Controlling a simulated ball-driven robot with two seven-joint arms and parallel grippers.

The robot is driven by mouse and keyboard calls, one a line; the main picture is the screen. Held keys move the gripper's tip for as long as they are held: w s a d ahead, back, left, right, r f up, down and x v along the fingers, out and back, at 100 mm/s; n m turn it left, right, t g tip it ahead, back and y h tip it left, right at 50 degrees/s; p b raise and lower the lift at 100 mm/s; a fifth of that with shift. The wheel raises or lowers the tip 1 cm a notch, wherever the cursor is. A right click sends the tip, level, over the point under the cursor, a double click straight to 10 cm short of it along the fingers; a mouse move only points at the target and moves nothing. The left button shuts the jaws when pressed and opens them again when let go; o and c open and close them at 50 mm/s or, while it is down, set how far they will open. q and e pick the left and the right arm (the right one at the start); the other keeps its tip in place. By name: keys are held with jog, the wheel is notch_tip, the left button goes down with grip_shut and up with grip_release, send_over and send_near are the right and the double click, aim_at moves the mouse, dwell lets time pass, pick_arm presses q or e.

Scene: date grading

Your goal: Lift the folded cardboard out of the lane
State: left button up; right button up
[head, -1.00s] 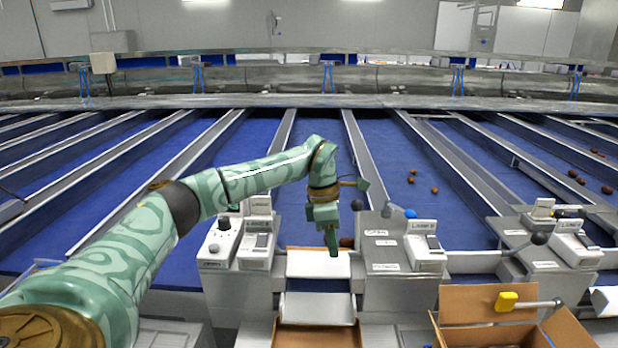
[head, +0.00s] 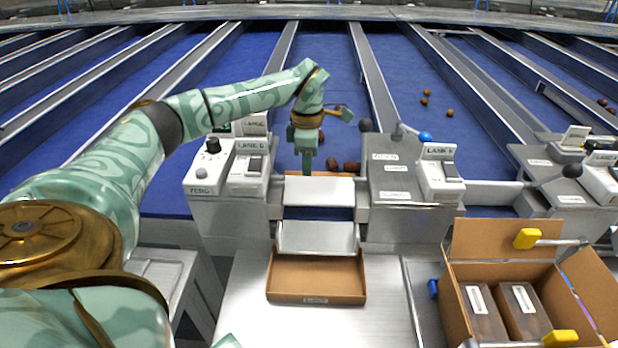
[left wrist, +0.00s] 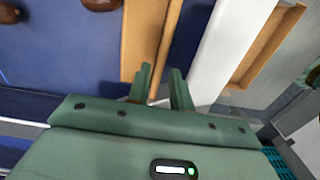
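The folded cardboard is a tan strip (left wrist: 150,35) in the left wrist view, lying along the edge of the white plate (left wrist: 213,50). In the head view only a thin brown edge of it (head: 340,174) shows at the lane's near end, behind the white plate (head: 320,190). My left gripper (head: 307,170) points down at that edge. In the left wrist view its two fingers (left wrist: 160,82) are apart, with the cardboard's tan surface showing between them. I cannot tell whether they touch it. My right gripper is in neither view.
Dates (head: 351,166) lie on the blue lane just behind the cardboard. Control boxes (head: 228,175) and (head: 408,185) flank the lane end. An empty brown tray (head: 317,277) sits below. An open carton (head: 503,245) with dark packs stands at right.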

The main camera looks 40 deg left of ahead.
pick_arm(q)
notch_tip(320, 180, down, 3)
jog(key=shift+s, duration=0.1)
jog(key=shift+f+b, duration=0.35)
jog(key=shift+f, duration=0.2)
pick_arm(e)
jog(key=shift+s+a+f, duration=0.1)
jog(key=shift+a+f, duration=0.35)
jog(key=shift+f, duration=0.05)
